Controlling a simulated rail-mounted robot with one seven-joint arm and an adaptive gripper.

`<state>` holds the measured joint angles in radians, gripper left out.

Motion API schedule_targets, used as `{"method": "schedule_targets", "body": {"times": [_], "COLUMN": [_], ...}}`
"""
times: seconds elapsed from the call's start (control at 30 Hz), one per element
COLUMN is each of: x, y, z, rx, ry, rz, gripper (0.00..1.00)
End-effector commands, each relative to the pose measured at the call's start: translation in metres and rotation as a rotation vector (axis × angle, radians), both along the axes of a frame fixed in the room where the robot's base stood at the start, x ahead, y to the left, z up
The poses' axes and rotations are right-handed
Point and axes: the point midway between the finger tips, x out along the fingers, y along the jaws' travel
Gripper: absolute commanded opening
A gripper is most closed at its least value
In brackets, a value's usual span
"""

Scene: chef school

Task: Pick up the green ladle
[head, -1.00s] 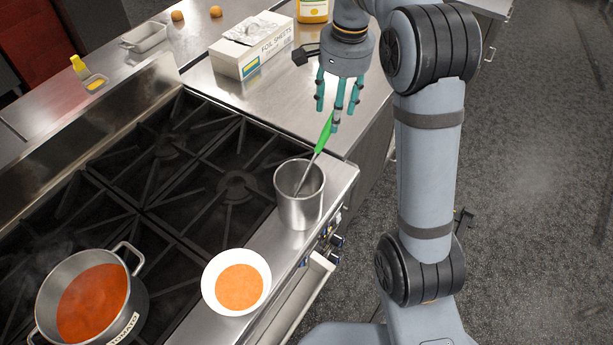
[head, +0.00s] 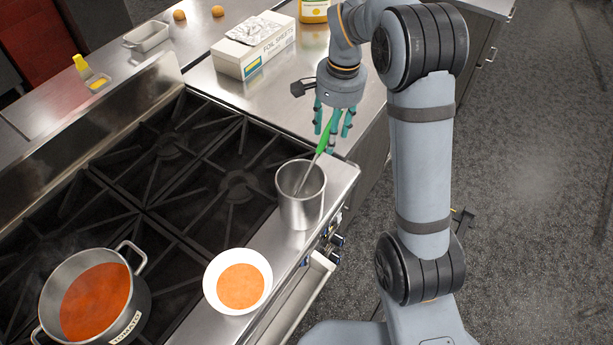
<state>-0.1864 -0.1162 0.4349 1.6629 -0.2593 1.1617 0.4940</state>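The green ladle (head: 324,138) leans in a steel cup (head: 301,211), its green handle sticking up and to the right out of the rim. The ladle's lower end is hidden inside the cup. My gripper (head: 331,128) hangs just above and behind the cup, its teal fingers pointing down. The fingers are spread apart at the top of the green handle, which overlaps them in the head view. I cannot tell whether any finger touches the handle.
A bowl of orange soup (head: 237,281) sits left of the cup on the stove's front edge. A pot of tomato soup (head: 95,303) stands on the stove (head: 170,165). A foil box (head: 254,45) and a yellow-labelled bottle (head: 313,10) stand on the counter (head: 232,95) behind.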

Motion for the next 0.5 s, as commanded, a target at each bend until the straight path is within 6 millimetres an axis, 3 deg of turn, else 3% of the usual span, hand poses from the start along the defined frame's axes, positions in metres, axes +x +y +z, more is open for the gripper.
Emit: {"method": "schedule_targets", "body": {"times": [0.5], "x": [0.0001], "y": [-0.0001], "z": [0.0004], "rx": [0.0], "ry": [0.0], "rz": [0.0], "gripper": [0.14]}}
